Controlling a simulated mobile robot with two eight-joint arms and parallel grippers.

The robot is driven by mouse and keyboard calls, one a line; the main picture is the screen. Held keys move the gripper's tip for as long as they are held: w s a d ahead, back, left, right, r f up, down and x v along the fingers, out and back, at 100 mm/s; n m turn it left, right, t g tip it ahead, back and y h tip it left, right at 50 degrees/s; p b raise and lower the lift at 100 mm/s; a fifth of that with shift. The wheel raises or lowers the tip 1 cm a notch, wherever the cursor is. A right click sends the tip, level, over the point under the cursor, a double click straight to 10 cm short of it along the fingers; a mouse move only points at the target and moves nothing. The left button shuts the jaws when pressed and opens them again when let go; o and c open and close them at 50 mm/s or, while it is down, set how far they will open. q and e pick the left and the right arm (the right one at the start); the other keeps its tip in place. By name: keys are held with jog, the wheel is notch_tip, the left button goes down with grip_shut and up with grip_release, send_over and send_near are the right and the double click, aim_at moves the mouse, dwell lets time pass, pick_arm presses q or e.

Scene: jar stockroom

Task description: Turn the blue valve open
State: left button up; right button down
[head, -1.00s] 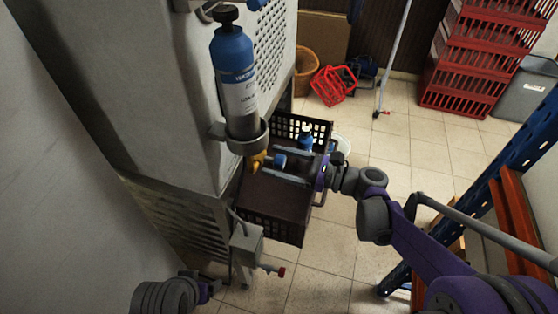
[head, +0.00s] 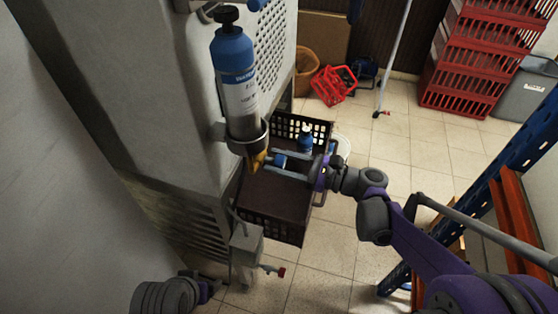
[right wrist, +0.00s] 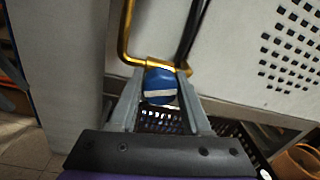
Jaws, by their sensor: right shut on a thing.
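The blue valve (head: 280,160) is a small knob on the brass pipe (head: 257,161) below a blue-and-grey bottle (head: 236,80) held in a ring on the cabinet side. My right gripper (head: 272,161) reaches it from the right and is shut on it. In the right wrist view the blue valve (right wrist: 160,86) sits between the two fingers (right wrist: 158,100), with a pale stripe running nearly level across its face. The brass pipe (right wrist: 126,35) rises behind it. Of my left arm only a part shows at the bottom left; its gripper is not visible.
A dark crate (head: 270,205) stands below my right gripper, with a small blue-topped bottle (head: 306,138) beyond the fingers. A grey box (head: 246,245) with a red knob (head: 281,271) is lower down. A blue rack post (head: 500,165) stands at the right. The tiled floor between is open.

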jog(key=n, duration=1)
jog(key=shift+n+p, duration=0.4)
jog(key=shift+n, duration=1.7)
jog(key=shift+c, duration=1.8)
grip_release()
jog(key=v, duration=1.1)
jog(key=shift+f, duration=0.2)
